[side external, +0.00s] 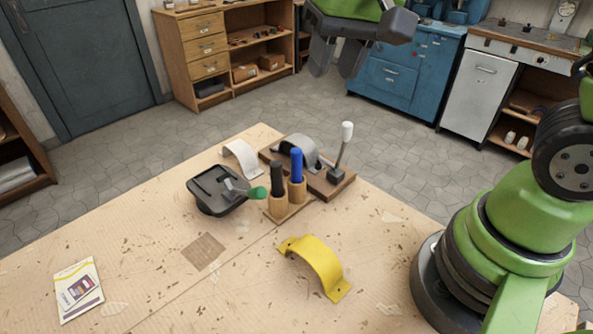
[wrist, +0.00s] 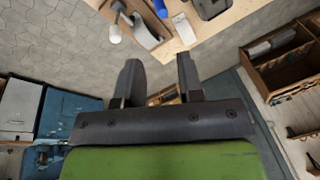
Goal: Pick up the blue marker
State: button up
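The blue marker (side external: 296,165) stands upright in a wooden cup of a small holder (side external: 297,190) on the table, beside a black marker (side external: 277,177) in the other cup. In the wrist view the blue marker (wrist: 184,29) shows near the top edge, beyond the fingertips. My gripper (side external: 337,66) is high above the table's far side, up and to the right of the marker in the side view, and touches nothing. In the wrist view my gripper (wrist: 160,76) has its two fingers apart with nothing held between them.
Behind the holder, a wooden-based device (side external: 335,188) has an upright white-knobbed lever (side external: 346,132). A black tray with a green-handled tool (side external: 256,192) is to the left. A yellow strap (side external: 318,265) lies in front. A booklet (side external: 77,290) is at front left.

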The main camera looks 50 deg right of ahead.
aim_at(297, 150)
jog(key=w+f, duration=0.1)
jog(key=f, duration=0.2)
jog(key=w+f+g, duration=0.1)
jog(key=w+f, duration=0.1)
jog(key=w+a+f+g+h, duration=0.1)
jog(key=w+f, duration=0.1)
jog(key=f, duration=0.1)
jog(key=shift+w+f, duration=0.15)
jog(key=shift+f, duration=0.15)
jog(key=shift+g, duration=0.3)
jog(key=f, duration=0.5)
jog(key=shift+w+f, duration=0.15)
jog(key=shift+w, duration=0.05)
notch_tip(297, 150, down, 6)
jog(key=shift+r, duration=0.15)
jog(key=shift+c, duration=0.5)
jog(key=c, duration=0.4)
